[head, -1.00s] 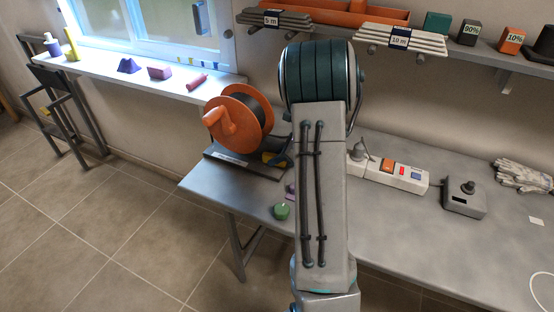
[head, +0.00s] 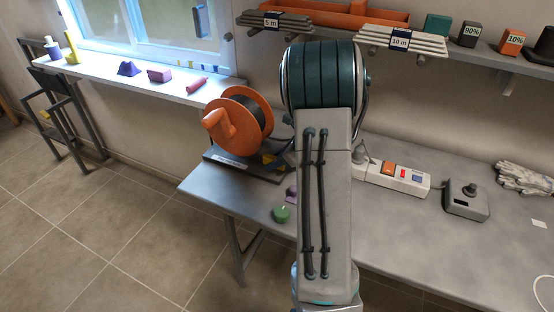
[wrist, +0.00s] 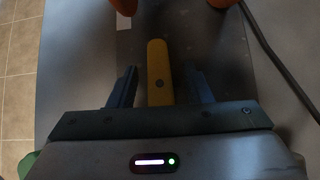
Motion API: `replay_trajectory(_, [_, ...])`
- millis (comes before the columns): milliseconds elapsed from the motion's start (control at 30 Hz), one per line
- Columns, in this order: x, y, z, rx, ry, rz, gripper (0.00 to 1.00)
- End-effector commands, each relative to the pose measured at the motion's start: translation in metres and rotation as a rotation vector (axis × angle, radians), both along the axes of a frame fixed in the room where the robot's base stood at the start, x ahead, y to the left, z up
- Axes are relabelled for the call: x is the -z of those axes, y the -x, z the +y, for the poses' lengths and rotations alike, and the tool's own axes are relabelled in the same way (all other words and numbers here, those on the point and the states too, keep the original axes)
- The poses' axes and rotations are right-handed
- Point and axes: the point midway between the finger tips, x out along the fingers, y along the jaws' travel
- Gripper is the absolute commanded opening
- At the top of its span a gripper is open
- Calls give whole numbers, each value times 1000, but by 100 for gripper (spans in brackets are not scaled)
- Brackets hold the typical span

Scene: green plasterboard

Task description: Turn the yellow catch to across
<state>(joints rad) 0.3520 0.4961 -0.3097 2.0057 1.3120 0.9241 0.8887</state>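The yellow catch (wrist: 158,72) is a narrow bar with a round pivot or screw on it. It runs up and down in the wrist view on the grey base plate (wrist: 195,50) of the cable reel. My gripper (wrist: 160,88) is open, with one blue finger on each side of the catch and a visible gap on both sides. In the head view the orange reel (head: 236,120) stands on its dark base at the bench's left end.
A black cable (wrist: 268,45) runs along the right in the wrist view. A green knob (head: 281,214) and a purple piece (head: 291,193) are near the bench's front edge. A power strip (head: 397,175) and a grey joystick box (head: 466,198) are to the right.

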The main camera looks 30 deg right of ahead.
Motion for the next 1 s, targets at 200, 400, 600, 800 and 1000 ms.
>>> replay_trajectory(200, [-1,1,-1,-1,1,0,45])
replay_trajectory(400, [-20,14,-12,1,2,-4,45])
replay_trajectory(600, [-53,41,-32,2,3,-5,45])
replay_trajectory(800, [-80,64,-48,1,2,-3,45])
replay_trajectory(1000, [-95,76,-58,1,1,-2,45])
